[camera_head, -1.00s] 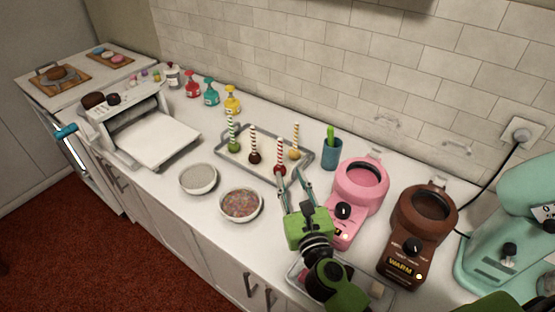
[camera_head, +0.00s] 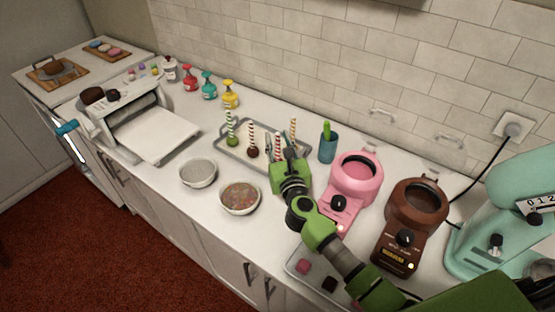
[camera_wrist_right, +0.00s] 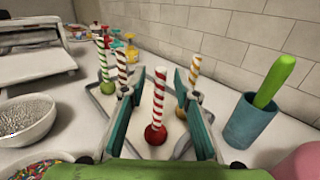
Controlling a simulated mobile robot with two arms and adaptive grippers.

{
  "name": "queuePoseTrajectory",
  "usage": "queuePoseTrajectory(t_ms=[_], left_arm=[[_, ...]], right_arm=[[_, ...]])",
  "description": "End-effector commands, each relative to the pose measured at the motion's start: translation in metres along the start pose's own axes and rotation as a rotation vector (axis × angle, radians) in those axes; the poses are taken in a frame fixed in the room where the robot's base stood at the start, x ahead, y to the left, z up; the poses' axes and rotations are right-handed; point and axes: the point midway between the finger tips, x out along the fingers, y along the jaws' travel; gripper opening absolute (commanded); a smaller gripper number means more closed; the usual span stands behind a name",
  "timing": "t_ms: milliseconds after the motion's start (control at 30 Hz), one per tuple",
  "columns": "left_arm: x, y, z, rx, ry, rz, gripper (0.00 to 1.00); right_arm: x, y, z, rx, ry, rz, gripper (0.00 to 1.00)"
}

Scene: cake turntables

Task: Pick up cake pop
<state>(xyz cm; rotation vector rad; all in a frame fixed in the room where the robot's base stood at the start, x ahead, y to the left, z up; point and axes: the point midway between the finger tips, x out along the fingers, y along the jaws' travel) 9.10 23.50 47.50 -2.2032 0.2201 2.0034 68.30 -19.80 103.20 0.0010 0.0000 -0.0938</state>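Several cake pops with striped sticks stand upright on a grey tray (camera_head: 223,150). The one with a red ball and red-white stick (camera_wrist_right: 157,110) stands between the open fingers of my right gripper (camera_wrist_right: 158,92) in the right wrist view. I cannot tell whether the fingers touch it. In the head view my right gripper (camera_head: 277,157) hides its ball, and part of its stick (camera_head: 278,142) shows. A green pop (camera_head: 232,130) and a dark brown pop (camera_head: 253,142) stand to its left. A yellow-orange pop (camera_wrist_right: 190,85) is behind the right finger. My left gripper is out of view.
A teal cup (camera_head: 327,148) with a green item, a pink warmer (camera_head: 355,185) and a brown warmer (camera_head: 412,220) stand right of the tray. A grey bowl (camera_head: 198,173) and a sprinkle bowl (camera_head: 240,197) are in front. Coloured bottles (camera_head: 230,97) stand behind.

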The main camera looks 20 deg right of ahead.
Motion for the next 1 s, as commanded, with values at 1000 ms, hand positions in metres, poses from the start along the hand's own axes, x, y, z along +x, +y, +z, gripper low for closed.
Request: queuePoseTrajectory(t_ms=[1000], left_arm=[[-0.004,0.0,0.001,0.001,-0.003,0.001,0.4]], right_arm=[[0.009,0.0,0.011,-0.001,-0.001,0.0,0.0]])
